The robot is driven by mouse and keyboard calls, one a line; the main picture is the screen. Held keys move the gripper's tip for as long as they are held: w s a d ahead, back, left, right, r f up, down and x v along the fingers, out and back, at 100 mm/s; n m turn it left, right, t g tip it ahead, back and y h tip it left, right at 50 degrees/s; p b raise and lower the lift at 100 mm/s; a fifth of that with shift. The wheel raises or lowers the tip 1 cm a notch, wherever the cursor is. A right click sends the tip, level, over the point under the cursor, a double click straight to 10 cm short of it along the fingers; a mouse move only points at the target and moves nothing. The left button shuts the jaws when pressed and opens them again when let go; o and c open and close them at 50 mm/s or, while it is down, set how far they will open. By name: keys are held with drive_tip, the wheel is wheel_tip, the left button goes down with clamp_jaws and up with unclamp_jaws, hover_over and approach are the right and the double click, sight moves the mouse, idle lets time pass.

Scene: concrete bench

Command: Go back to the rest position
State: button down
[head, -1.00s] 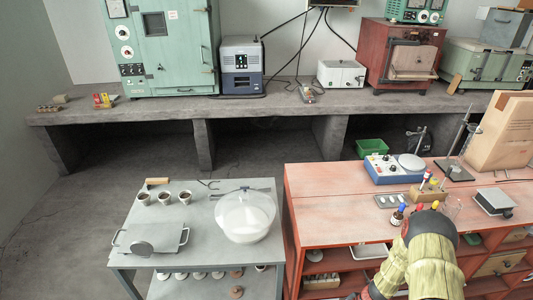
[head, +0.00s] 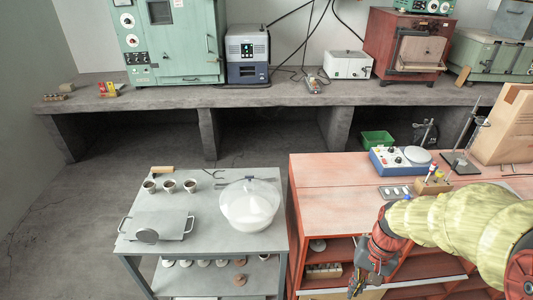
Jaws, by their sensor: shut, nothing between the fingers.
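My gripper (head: 357,284) hangs at the lower right in the head view, in front of the red bench's (head: 325,165) open shelves. It points down, is shut and has nothing in it. My arm, in a yellowish sleeve, reaches in from the right edge and covers part of the red bench top and its shelves.
A grey cart (head: 140,247) with a glass desiccator (head: 249,204), small cups (head: 169,185) and a lidded tray (head: 160,224) stands left of my gripper. A blue-and-white stirrer (head: 400,160) and a wooden block with tubes (head: 433,186) are on the red bench. A concrete bench (head: 230,97) runs along the back.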

drive_tip(key=s+a+r+n+t+h, duration=0.1)
drive_tip(key=s+a+r+n+t, duration=0.1)
drive_tip(key=r, duration=0.8)
drive_tip(key=s+a+r+n+t, duration=0.2)
drive_tip(key=s+a+r+t, duration=0.1)
drive_tip(key=r, duration=0.7)
drive_tip(key=shift+s+r+n+t+h, duration=0.15)
drive_tip(key=shift+s+n+t+h, duration=0.2)
drive_tip(key=shift+s+t, duration=0.55)
